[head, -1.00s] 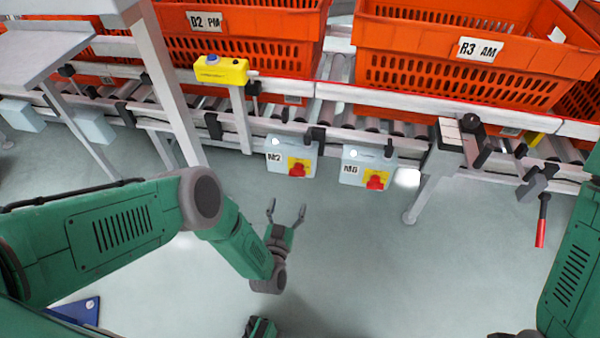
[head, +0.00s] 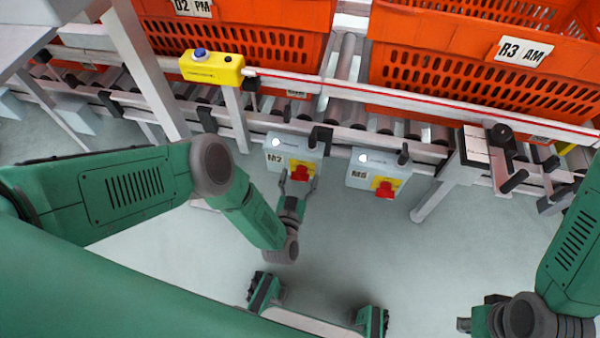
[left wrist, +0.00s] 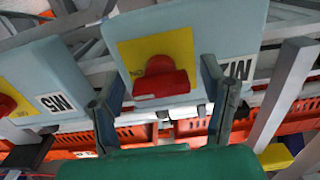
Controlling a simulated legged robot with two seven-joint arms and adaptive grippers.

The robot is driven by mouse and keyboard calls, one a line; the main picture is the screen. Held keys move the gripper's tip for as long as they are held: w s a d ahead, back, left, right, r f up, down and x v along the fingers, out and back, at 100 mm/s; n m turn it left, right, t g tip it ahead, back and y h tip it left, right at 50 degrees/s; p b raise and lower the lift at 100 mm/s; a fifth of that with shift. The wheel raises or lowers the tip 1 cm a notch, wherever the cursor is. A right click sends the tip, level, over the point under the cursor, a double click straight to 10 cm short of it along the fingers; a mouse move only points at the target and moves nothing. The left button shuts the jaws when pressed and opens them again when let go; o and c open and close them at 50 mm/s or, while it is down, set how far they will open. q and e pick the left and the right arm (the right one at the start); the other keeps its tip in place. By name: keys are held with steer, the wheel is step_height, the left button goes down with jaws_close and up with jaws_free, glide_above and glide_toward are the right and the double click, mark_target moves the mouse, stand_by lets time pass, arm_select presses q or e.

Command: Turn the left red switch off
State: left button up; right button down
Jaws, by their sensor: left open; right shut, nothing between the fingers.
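The left red switch (head: 299,176) sits on a yellow plate on the grey box labelled M2 (head: 277,145), hung under the conveyor rail. In the left wrist view the same red switch (left wrist: 161,80) faces me on its yellow plate, and the picture is upside down. My left gripper (head: 299,183) is open, its two fingers reaching up on either side of the switch. In the left wrist view the left gripper's fingers (left wrist: 160,80) straddle the knob with gaps visible at both sides.
A second grey box (head: 362,172) with a red switch (head: 384,189) hangs just right. Above are the conveyor rail (head: 410,103), a yellow button box (head: 212,69) and orange totes (head: 230,55). A rail leg (head: 435,195) stands right. Open floor lies below the boxes.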

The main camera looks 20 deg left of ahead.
arm_select(q)
steer(key=shift+d, duration=0.1)
steer(key=c, duration=1.2)
steer(key=shift+o, duration=0.2)
steer(key=shift+n, duration=0.4)
steer(key=shift+f+n+b, duration=0.1)
steer(key=shift+n+b, duration=0.3)
steer(key=shift+n, duration=0.6)
steer(key=n+b, duration=0.1)
steer(key=n, duration=0.5)
steer(key=shift+c, duration=0.2)
steer(key=n+b, duration=0.1)
steer(key=n, duration=0.4)
steer(key=shift+s+n+b, duration=0.1)
steer(key=shift+n+b, duration=0.55)
steer(key=shift+n, duration=1.35)
steer(key=shift+o, duration=0.2)
